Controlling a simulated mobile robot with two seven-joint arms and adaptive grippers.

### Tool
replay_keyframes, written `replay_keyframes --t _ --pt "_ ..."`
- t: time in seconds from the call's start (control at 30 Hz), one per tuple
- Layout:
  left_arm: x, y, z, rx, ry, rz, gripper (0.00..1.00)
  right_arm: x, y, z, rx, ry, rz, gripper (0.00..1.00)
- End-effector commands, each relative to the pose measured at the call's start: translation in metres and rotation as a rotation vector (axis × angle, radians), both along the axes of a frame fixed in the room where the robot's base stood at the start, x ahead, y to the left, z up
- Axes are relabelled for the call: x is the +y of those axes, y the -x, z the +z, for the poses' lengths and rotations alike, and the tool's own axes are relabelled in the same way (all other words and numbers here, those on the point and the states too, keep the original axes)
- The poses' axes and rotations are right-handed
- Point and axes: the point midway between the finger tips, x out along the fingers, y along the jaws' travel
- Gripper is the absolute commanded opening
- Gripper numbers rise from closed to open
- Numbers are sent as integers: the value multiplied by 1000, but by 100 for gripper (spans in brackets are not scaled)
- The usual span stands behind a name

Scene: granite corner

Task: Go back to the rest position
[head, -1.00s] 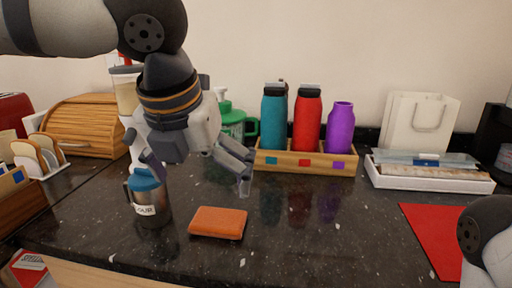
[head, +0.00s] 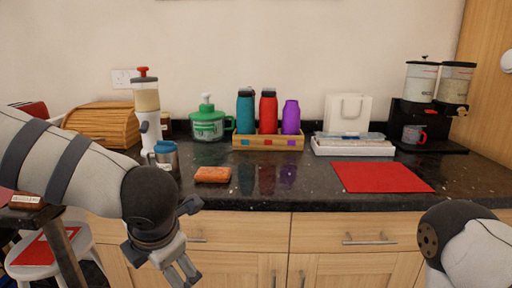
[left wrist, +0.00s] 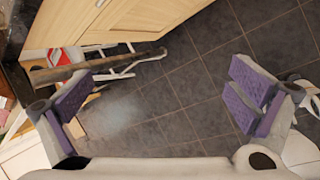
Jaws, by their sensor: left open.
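My left gripper (head: 186,275) hangs low in front of the drawers, below the counter edge, in the head view. In the left wrist view its purple-padded fingers (left wrist: 160,105) are wide apart with only floor between them. It is open and empty. Part of my right arm (head: 470,245) shows at the lower right of the head view; its gripper is out of the picture.
A stool (head: 45,256) stands at the lower left. Tiled floor (left wrist: 170,95) is clear beneath the gripper.

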Motion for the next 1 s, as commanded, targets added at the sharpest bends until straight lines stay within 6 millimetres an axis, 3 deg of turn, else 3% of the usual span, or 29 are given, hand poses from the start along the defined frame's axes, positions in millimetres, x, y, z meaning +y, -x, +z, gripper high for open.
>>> replay_keyframes --t 0.03,0.17,0.2,0.27,0.3,0.37,0.4,0.5,0.6,0.7,1.0 --pt "7 7 -40 47 -107 -152 100 0 0 -1 2 0 0 40" --pt "21 50 -143 201 -373 -736 100 0 1 0 4 0 0 40" --pt "24 74 -174 261 -431 -946 100 0 1 0 4 0 0 40" --pt "27 118 -213 348 -481 -1266 100 0 2 0 5 0 0 40" --pt "29 150 -233 399 -492 -1473 100 0 2 0 4 0 0 40" --pt "34 199 -255 463 -478 -1753 100 0 1 0 4 0 0 40" --pt "37 229 -263 491 -455 -1916 100 0 1 0 4 0 0 40" --pt "46 289 -273 531 -380 -2226 100 0 1 0 3 0 0 40" --pt "51 322 -273 537 -321 -2395 100 0 1 0 3 0 0 40" --pt "53 332 -272 535 -298 -2452 100 0 1 0 3 0 0 40" --pt "52 331 -273 532 -301 -2448 100 0 1 0 4 0 0 40"
